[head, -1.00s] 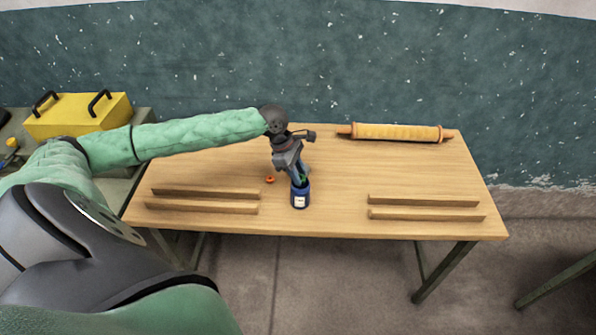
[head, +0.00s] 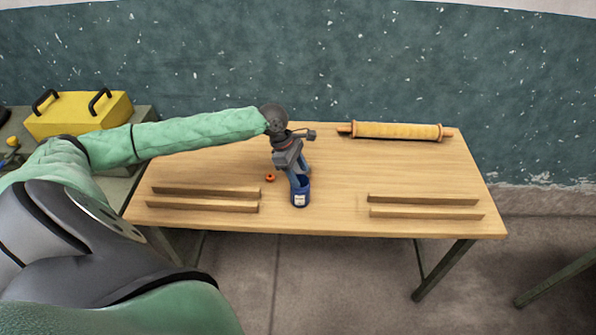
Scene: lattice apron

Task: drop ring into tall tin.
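The tall tin (head: 301,198) is dark blue with a white label and stands upright near the table's front middle. My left gripper (head: 300,178) points down right at the tin's mouth, its fingers spread apart, with nothing seen between them. No ring shows in the gripper now, and the inside of the tin is mostly hidden. A small orange ring-like piece (head: 270,177) lies on the table just left of the tin. My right gripper is out of view.
The wooden table (head: 330,220) has paired wooden strips at left (head: 205,199) and right (head: 425,207). A yellow roller (head: 397,131) lies at the back right. A yellow toolbox (head: 78,114) stands on a side surface at far left. The table's right middle is clear.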

